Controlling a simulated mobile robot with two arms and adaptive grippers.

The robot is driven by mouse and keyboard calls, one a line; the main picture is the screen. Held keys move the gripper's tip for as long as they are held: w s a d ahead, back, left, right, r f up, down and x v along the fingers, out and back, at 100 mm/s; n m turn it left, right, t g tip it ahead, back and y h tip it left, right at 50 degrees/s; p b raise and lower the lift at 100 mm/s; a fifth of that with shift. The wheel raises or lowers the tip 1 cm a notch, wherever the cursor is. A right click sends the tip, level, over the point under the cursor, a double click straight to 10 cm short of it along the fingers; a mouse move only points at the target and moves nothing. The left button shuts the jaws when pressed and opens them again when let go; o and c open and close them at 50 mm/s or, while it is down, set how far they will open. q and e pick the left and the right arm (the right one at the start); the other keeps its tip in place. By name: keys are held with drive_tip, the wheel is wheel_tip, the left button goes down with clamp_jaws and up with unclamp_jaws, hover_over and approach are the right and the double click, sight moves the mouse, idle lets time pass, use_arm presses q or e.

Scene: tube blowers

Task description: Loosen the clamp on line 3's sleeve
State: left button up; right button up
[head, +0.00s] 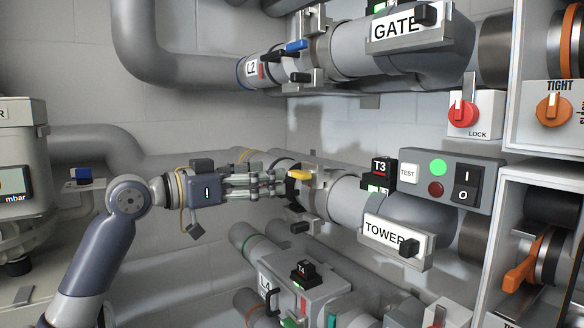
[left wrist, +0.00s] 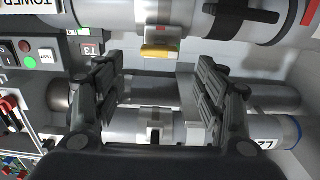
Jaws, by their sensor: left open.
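Line 3's pipe, by the T3 box (head: 381,170) and the TOWER plate (head: 397,240), carries a grey sleeve with a metal clamp band (head: 318,183). The clamp's yellow lever (head: 299,175) is on the near side of the band; it also shows in the left wrist view (left wrist: 160,51). My left gripper (head: 282,183) points right, its tips close to the lever. In the left wrist view its fingers (left wrist: 155,72) are apart, with the lever between them sideways and just past the tips. I cannot tell whether they touch. My right gripper is not in view.
Above runs the GATE line with its L2 label (head: 251,68) and a blue lever (head: 297,44). Below is a line with a T4 box (head: 303,270). A TEST panel (head: 451,180) and a red LOCK knob (head: 463,113) stand to the right. Pipes crowd close above and below.

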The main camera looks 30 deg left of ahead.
sight(294, 174)
use_arm(q)
drive_tip(key=p+x, duration=0.3)
drive_tip(key=x, duration=0.3)
drive_tip(key=shift+r, duration=0.1)
drive_tip(key=shift+w+d, duration=0.25)
drive_tip(key=shift+w, duration=0.25)
drive_tip(key=c, duration=1.1)
